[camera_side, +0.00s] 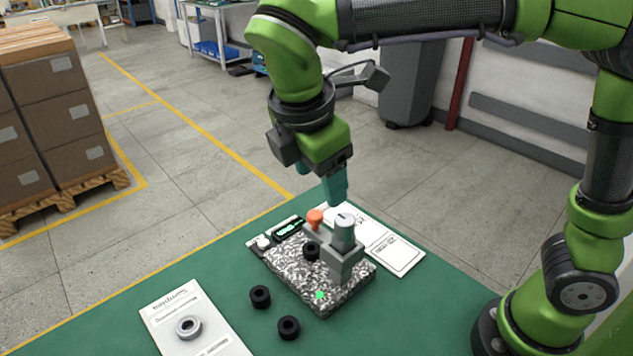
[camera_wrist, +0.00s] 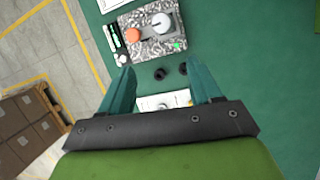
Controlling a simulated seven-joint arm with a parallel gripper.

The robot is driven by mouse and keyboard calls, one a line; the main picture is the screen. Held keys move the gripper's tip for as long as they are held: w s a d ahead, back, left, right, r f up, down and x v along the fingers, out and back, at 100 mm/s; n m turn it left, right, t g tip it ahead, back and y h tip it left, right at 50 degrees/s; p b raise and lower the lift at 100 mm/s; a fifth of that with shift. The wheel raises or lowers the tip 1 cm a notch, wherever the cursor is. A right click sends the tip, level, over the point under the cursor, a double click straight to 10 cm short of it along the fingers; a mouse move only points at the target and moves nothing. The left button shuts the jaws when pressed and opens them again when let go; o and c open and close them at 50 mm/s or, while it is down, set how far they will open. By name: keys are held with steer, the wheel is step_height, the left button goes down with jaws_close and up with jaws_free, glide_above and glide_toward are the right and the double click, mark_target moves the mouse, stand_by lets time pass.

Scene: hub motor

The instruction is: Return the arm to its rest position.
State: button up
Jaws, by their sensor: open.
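My gripper (camera_side: 334,190) hangs above the far part of the green table in the side view, close to the grey motor fixture. In the wrist view its two teal fingers (camera_wrist: 158,88) stand apart with nothing held between them. The fixture (camera_side: 343,255) has a grey upright with a round cap and an orange knob (camera_side: 315,217), on a speckled base plate (camera_side: 300,274). A black ring (camera_side: 311,250) sits on the plate by the fixture. The fixture also shows at the top of the wrist view (camera_wrist: 161,20).
Two black rings (camera_side: 260,297) (camera_side: 288,327) lie loose in front of the plate. A white sheet (camera_side: 193,322) with a grey ring (camera_side: 188,327) lies at front left. Another white sheet (camera_side: 398,252) lies behind the fixture. Stacked boxes (camera_side: 50,110) stand on a pallet beyond the table.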

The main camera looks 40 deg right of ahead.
steer(key=s+d+f+m+t+y, duration=0.2)
steer(key=s+d+m+t, duration=0.1)
steer(key=d+m, duration=0.5)
steer(key=s+d+f+m+t+y, duration=0.1)
steer(key=s+d+m+t+y, duration=0.1)
steer(key=d+m, duration=0.6)
steer(key=s+m+y, duration=0.1)
steer(key=s+m, duration=0.1)
steer(key=m, duration=0.2)
steer(key=shift+s+d+f+t+y, duration=0.15)
steer(key=shift+f+t+y, duration=0.15)
steer(key=shift+f+t, duration=0.1)
